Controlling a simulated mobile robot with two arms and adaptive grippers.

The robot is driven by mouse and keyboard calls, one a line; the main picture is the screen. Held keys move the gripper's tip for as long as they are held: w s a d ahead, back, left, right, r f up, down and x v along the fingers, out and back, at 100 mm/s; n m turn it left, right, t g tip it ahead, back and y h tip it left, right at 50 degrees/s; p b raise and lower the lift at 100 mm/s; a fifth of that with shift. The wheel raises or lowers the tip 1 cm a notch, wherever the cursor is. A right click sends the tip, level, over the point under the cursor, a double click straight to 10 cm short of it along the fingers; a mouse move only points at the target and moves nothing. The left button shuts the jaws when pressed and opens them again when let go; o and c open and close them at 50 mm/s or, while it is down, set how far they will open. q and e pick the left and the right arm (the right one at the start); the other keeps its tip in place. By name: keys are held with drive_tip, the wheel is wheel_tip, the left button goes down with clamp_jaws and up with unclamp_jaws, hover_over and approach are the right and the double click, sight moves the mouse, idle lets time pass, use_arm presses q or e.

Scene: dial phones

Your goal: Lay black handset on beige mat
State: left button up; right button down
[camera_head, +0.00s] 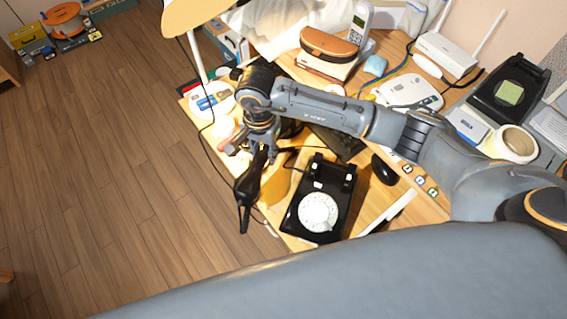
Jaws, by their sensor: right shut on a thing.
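My right gripper (259,150) is shut on the black handset (246,190) near the handset's upper end. The handset hangs tilted, its lower end pointing down the picture, and overlaps the desk's left edge in this view. How high it is above the desk is hard to tell. A round tan patch (278,188), possibly the beige mat, lies just right of the handset and is partly hidden by it. The black dial phone (319,205) with a white dial stands right of that patch, its cradle empty. My left gripper is not in view.
A lamp (194,14) rises at the desk's left side. A black mouse (383,169) lies right of the phone. A brown case (328,47), cordless phone (358,22), router (446,53) and tape roll (512,143) crowd the back and right. Open floor (110,160) lies left.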

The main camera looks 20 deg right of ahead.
sight(284, 175)
drive_tip(key=d+f, duration=0.1)
drive_tip(key=d+f+b, duration=0.1)
drive_tip(key=f, duration=0.1)
drive_tip(key=d+f+b, duration=0.1)
drive_tip(key=d+f, duration=0.1)
drive_tip(key=shift+s+d+f, duration=0.1)
drive_tip(key=shift+s+f, duration=0.05)
drive_tip(key=shift+s, duration=0.15)
drive_tip(key=f+b, duration=0.1)
drive_tip(key=f, duration=0.2)
drive_tip(key=shift+s+d+f+b, duration=0.15)
drive_tip(key=shift+d+b, duration=0.2)
drive_tip(key=shift+f, duration=0.35)
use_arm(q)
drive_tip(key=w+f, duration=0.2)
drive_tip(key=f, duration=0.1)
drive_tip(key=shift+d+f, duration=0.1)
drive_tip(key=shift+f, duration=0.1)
use_arm(e)
drive_tip(key=shift+r, duration=0.1)
